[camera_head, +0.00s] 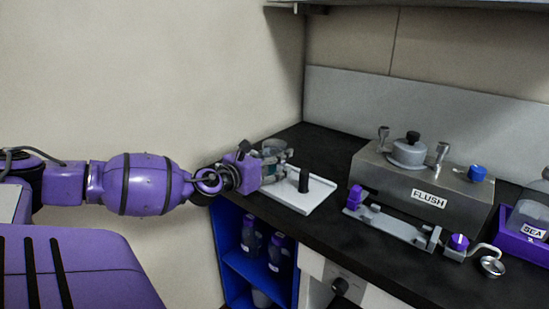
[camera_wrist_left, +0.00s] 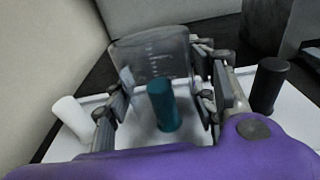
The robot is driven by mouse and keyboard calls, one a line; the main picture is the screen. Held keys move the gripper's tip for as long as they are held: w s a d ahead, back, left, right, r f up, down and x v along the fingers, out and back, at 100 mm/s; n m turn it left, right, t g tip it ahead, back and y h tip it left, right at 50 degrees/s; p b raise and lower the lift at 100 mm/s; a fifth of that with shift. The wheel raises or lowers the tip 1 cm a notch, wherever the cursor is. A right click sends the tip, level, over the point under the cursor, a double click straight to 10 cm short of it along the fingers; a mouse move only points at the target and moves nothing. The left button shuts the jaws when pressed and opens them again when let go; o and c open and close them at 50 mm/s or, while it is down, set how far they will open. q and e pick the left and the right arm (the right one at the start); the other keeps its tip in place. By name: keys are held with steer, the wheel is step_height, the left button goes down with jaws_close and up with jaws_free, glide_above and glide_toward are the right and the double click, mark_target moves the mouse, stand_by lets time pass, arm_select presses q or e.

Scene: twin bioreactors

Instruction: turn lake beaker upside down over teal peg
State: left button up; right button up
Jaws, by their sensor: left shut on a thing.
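My left gripper (camera_head: 272,170) is shut on a clear beaker (camera_head: 275,148) at the back left of the counter, over the far edge of a white tray (camera_head: 292,199). In the left wrist view, the beaker (camera_wrist_left: 150,55) shows graduation marks and sits between the fingers (camera_wrist_left: 160,100). The teal peg (camera_wrist_left: 163,106) stands on the tray and shows between the fingers, in line with the beaker. I cannot tell whether the peg is inside the beaker or which way the beaker's mouth faces. The teal peg is hidden in the head view. My right gripper is out of view.
A black peg (camera_head: 303,180) stands on the tray right of the gripper, and a white peg (camera_wrist_left: 72,117) is at the left. A steel FLUSH unit (camera_head: 427,185) stands to the right. Blue shelves (camera_head: 238,262) with bottles are below the counter. A wall stands behind.

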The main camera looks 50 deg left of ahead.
arm_select(q)
steer(key=shift+f, duration=0.25)
stand_by(0.7)
steer(key=o, duration=1.2)
steer(key=shift+o, duration=0.2)
steer(key=shift+s, duration=0.15)
steer(key=shift+s, duration=0.25)
steer(key=s, duration=0.3)
steer(key=s+d+r, duration=0.1)
steer(key=s, duration=0.7)
steer(key=shift+d+r, duration=0.15)
steer(key=shift+r, duration=0.1)
